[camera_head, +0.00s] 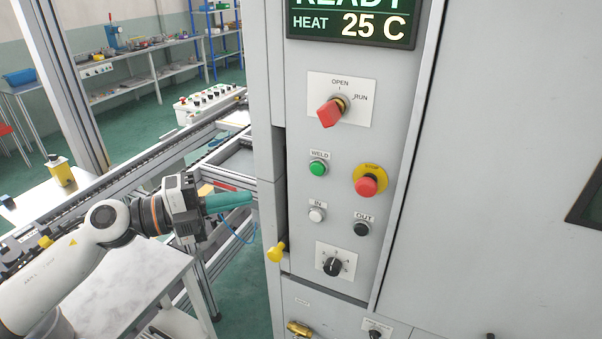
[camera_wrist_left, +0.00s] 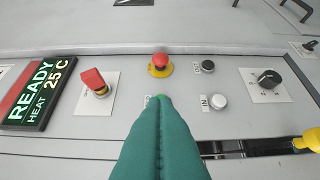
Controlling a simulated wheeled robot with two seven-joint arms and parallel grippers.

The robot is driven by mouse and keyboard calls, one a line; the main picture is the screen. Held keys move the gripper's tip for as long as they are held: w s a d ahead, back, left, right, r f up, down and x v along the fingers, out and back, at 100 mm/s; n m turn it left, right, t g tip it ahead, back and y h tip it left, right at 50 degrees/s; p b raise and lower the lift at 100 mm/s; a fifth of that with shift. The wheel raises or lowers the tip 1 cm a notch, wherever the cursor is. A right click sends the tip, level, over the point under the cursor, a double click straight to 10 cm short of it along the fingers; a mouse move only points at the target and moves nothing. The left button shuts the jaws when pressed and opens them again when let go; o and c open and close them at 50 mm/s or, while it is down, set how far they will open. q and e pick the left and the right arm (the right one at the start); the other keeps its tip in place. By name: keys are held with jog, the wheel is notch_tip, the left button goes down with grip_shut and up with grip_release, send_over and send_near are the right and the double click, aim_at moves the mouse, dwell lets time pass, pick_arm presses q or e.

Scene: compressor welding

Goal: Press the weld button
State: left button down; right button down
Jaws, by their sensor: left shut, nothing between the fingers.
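The green weld button (camera_head: 318,168) sits on the grey control panel under a WELD label. In the left wrist view the weld button (camera_wrist_left: 164,99) is mostly hidden behind my fingertips, with only a green edge showing. My left gripper (camera_head: 250,197) has green fingers that are shut and empty. In the head view it is to the left of the panel and a little lower than the button, pointing right. In the left wrist view the left gripper (camera_wrist_left: 160,108) points toward the button; I cannot tell whether it touches. My right gripper is not in view.
Near the button are a red stop button (camera_head: 366,186), a white IN button (camera_head: 317,214), a black OUT button (camera_head: 361,229), a red rotary switch (camera_head: 330,112) and a black knob (camera_head: 333,266). A display (camera_head: 352,24) reads HEAT 25 C. A yellow knob (camera_head: 276,252) sticks out at the cabinet's edge.

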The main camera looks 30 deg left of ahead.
pick_arm(q)
jog(key=shift+w, duration=0.1)
jog(key=p, duration=0.3)
send_near(322, 171)
jog(key=s+d+x, duration=0.1)
jog(key=x, duration=0.4)
jog(key=shift+w+a, duration=0.25)
jog(key=shift+w, duration=0.55)
